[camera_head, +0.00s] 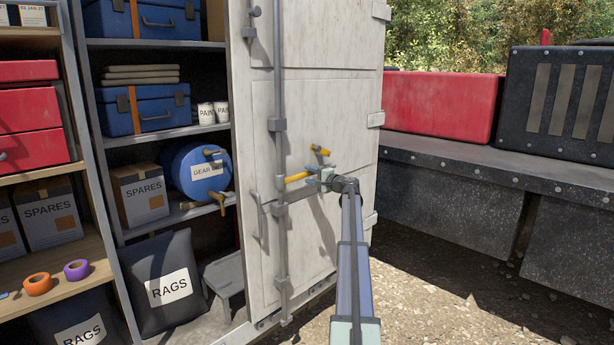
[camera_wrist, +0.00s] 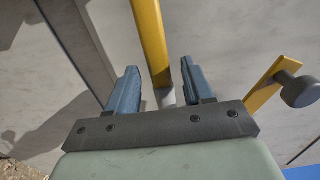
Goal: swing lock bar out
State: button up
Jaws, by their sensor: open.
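The lock bar is a grey vertical rod (camera_head: 279,80) in brackets on a white door panel (camera_head: 335,100). Its yellow handle (camera_head: 298,177) sticks out sideways to the right, low on the rod. In the wrist view the yellow handle (camera_wrist: 150,40) runs down between my fingers to a grey end. My gripper (camera_head: 318,172) is open at the handle's outer end; in the wrist view its fingers (camera_wrist: 160,75) stand on either side with gaps. A yellow catch with a grey knob (camera_wrist: 262,88) is at the right; it also shows above the handle (camera_head: 320,150).
Left of the door are shelves with blue cases (camera_head: 148,108), a blue drum (camera_head: 195,172) with a yellow-handled tap, boxes (camera_head: 140,193) and a rags bag (camera_head: 166,283). At the right is a dark ledge (camera_head: 480,175) with a red case (camera_head: 440,103). The gravel ground is open.

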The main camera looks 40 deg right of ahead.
jog(key=shift+w, duration=1.25)
jog(key=shift+c, duration=0.5)
grip_shut()
